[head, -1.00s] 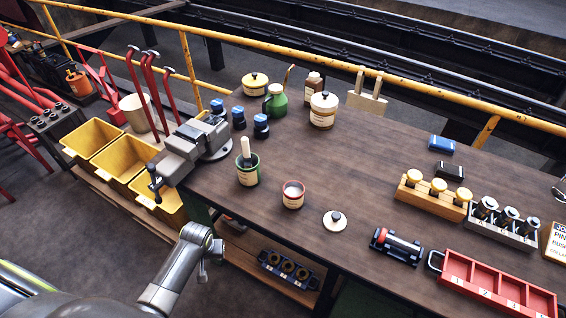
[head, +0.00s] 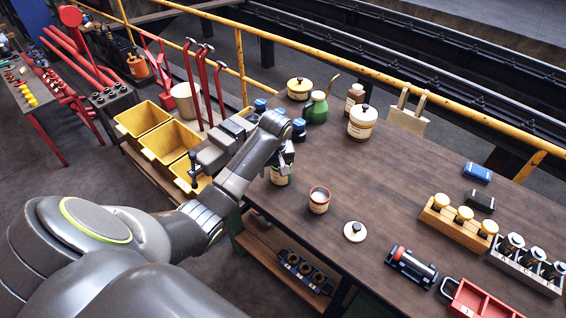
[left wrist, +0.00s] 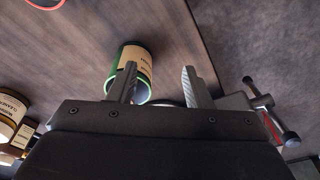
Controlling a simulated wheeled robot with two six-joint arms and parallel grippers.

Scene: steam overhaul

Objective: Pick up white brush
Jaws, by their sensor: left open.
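The green-rimmed can (head: 281,177) stands on the workbench near its front edge, partly covered by my left gripper. A second ago a pale brush handle stood up out of it; the brush is now hidden in the head view. My left gripper (head: 286,152) is just above the can. In the left wrist view, my left gripper (left wrist: 157,68) is open, with a finger on each side of a gap. I cannot tell whether the brush is between the fingers. My right gripper is out of view.
A grey vise (head: 215,148) stands left of the can, with yellow bins (head: 170,142) beyond it. The middle of the bench is clear.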

